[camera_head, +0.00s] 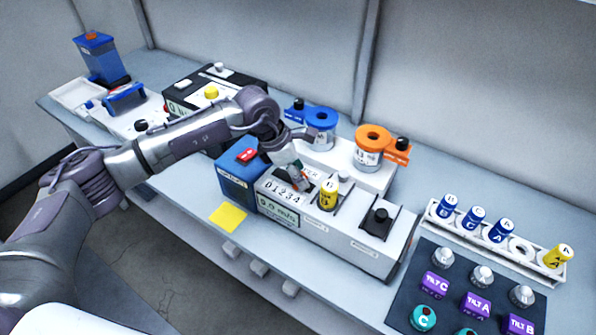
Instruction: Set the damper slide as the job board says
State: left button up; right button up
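A white unit (345,247) stands mid-bench, with a strip of digits from 0 to 4 (283,194) on top and a partly covered label behind it. My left gripper (298,182) points down at this strip from behind, at its right part. The gripper hides the damper slide's knob, so its setting cannot be read. Whether the fingers are open or shut on it is too small to tell. I cannot make out a job board. My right gripper is not in view.
A blue box (240,175) adjoins the unit's left. Blue (320,122) and orange (372,143) ringed canisters stand behind. A vial rack (497,240) is at right.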

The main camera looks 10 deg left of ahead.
pick_arm(q)
jog(key=shift+a, duration=0.1)
jog(key=v, duration=1.2)
